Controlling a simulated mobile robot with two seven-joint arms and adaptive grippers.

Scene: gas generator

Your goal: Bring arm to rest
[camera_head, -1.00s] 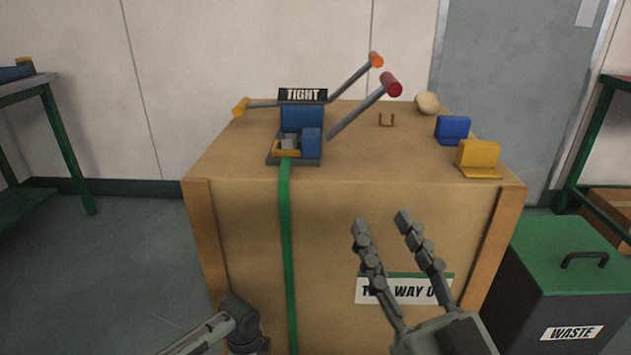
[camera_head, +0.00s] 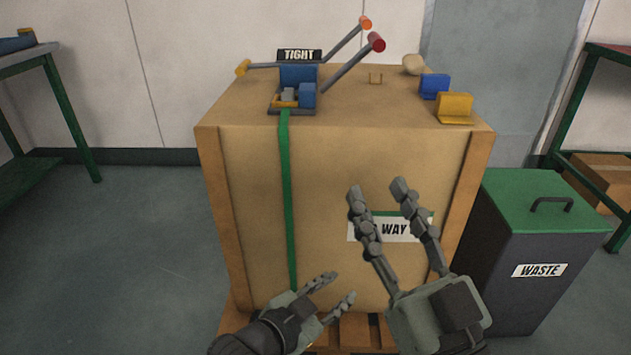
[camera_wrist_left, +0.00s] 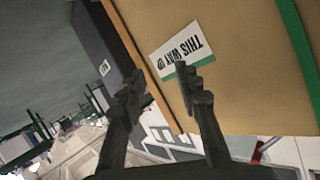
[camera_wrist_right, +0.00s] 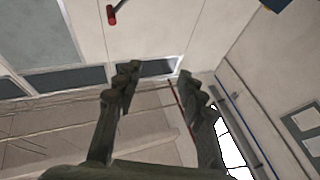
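My right gripper (camera_head: 376,192) is raised in front of the crate's front face, fingers apart and pointing up, with nothing between them. It also shows open and empty in the right wrist view (camera_wrist_right: 158,82). My left gripper (camera_head: 338,289) is lower, near the crate's base, with its fingers apart and pointing right. In the left wrist view it is open and empty (camera_wrist_left: 158,82). The large crate (camera_head: 340,165) stands on a wooden pallet (camera_head: 356,335). The right fingers partly hide the crate's label (camera_head: 392,229).
A blue ratchet (camera_head: 298,76) with a "TIGHT" sign (camera_head: 299,55) and several levers sits on the crate top, with a green strap (camera_head: 286,190) running down the front. Blue (camera_head: 434,85) and yellow (camera_head: 455,107) brackets lie at the top right. A waste bin (camera_head: 525,260) stands right.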

